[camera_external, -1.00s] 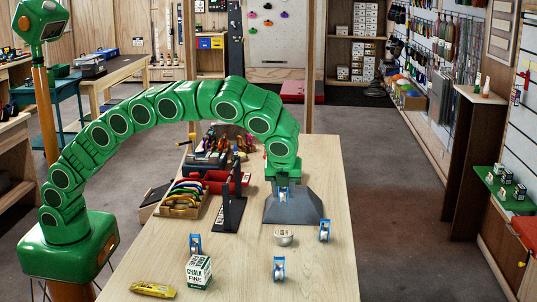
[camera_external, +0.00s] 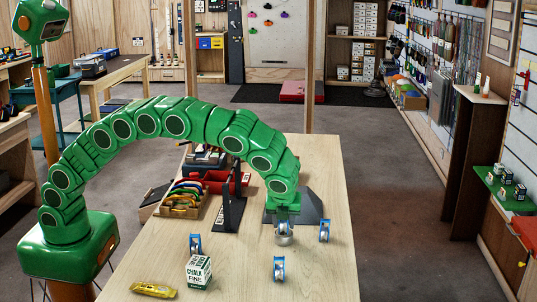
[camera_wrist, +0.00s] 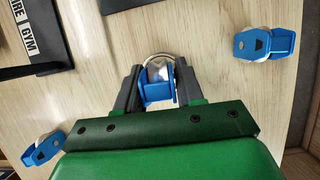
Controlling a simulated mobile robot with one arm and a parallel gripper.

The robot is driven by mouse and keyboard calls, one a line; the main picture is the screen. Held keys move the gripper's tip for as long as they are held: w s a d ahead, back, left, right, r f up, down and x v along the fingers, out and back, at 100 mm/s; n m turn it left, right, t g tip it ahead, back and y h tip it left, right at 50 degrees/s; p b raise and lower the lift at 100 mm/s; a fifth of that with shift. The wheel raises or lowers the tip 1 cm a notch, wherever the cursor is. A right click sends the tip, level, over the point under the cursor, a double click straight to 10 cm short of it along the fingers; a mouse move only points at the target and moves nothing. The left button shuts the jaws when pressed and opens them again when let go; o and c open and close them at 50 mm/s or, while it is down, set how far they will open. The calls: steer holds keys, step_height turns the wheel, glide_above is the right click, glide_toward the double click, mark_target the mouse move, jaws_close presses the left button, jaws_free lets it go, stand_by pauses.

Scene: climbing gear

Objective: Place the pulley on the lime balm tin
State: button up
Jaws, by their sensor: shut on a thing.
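My gripper (camera_external: 284,222) is low over the table and shut on a blue pulley (camera_wrist: 158,90), which sits between the two dark fingers in the wrist view. A small round pale tin (camera_external: 284,240) is directly under my gripper in the outside view, mostly covered by it. In the wrist view a curved shiny rim (camera_wrist: 157,55) shows just behind the pulley. I cannot tell whether the pulley touches the tin or hangs just above it. No lime colour or label on the tin is readable.
Other blue pulleys stand on the table (camera_external: 145,262): one at the right (camera_external: 324,231), one in front (camera_external: 279,268), one at the left (camera_external: 195,245). A chalk box (camera_external: 199,272) and yellow item (camera_external: 153,290) lie front left. A grey sloped block (camera_external: 310,206) stands behind my gripper.

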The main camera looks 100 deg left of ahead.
steer(key=shift+f, duration=0.1)
steer(key=o, duration=1.1)
steer(key=v, duration=1.2)
